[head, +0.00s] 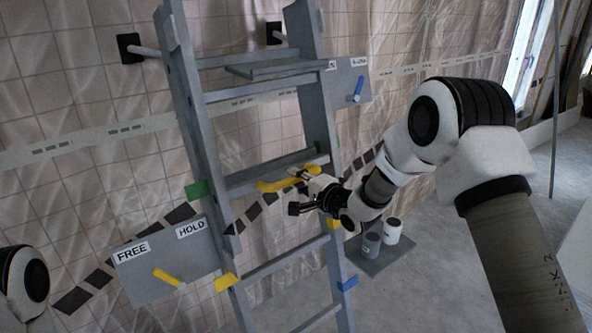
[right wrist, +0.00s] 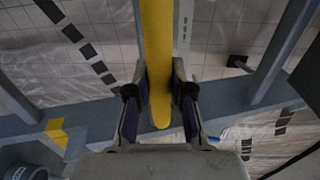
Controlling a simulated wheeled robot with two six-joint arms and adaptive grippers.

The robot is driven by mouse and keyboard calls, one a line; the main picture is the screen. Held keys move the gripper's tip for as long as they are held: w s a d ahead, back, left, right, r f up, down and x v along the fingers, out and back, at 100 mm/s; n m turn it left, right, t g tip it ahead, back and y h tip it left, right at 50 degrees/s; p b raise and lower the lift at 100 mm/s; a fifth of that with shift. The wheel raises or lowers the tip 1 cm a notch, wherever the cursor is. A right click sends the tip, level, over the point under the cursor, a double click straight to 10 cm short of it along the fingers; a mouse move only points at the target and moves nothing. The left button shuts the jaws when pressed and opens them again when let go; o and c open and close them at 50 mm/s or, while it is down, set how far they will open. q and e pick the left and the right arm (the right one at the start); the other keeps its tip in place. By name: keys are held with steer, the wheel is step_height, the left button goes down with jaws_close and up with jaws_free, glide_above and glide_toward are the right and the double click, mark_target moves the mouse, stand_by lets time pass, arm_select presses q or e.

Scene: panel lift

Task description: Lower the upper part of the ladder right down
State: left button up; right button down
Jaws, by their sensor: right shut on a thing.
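The grey ladder (head: 190,120) stands upright against the tiled, sheet-covered wall. A yellow bar (head: 272,186) sits at one of its middle rungs. My right gripper (head: 308,188) is shut on this yellow bar; in the right wrist view the bar (right wrist: 157,60) runs between both fingers. A grey panel (head: 150,290) marked FREE and HOLD, left of the ladder, carries a yellow lever (head: 167,277), slanting up-left towards the FREE side. Green tabs (head: 197,190) and yellow tabs (head: 226,283) are on the ladder's rails. My left gripper is out of view.
A second grey panel (head: 345,90) with a blue lever (head: 357,88) is right of the ladder; its labels are partly hidden. Two cans (head: 392,231) stand on a grey mat (head: 385,258) by the wall. The floor at the right is mostly clear.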

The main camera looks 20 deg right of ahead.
steer(key=s+d+f+b, duration=0.2)
steer(key=s+f+b, duration=0.4)
steer(key=f+b, duration=0.7)
steer(key=s+d+f+b, duration=0.2)
steer(key=s+f+b, duration=0.4)
steer(key=f, duration=2.4)
steer(key=s+d+f+b, duration=0.2)
steer(key=s+f+b, duration=0.4)
steer(key=f+b, duration=1.4)
step_height(320, 180, down, 2)
steer(key=shift+s+d+f, duration=0.1)
steer(key=shift+s+d, duration=0.2)
steer(key=shift+s, duration=0.1)
steer(key=c, duration=1.2)
jaws_free()
steer(key=shift+c, duration=0.2)
steer(key=shift+o, duration=1.1)
steer(key=shift+w+f, duration=0.15)
steer(key=v, duration=1.2)
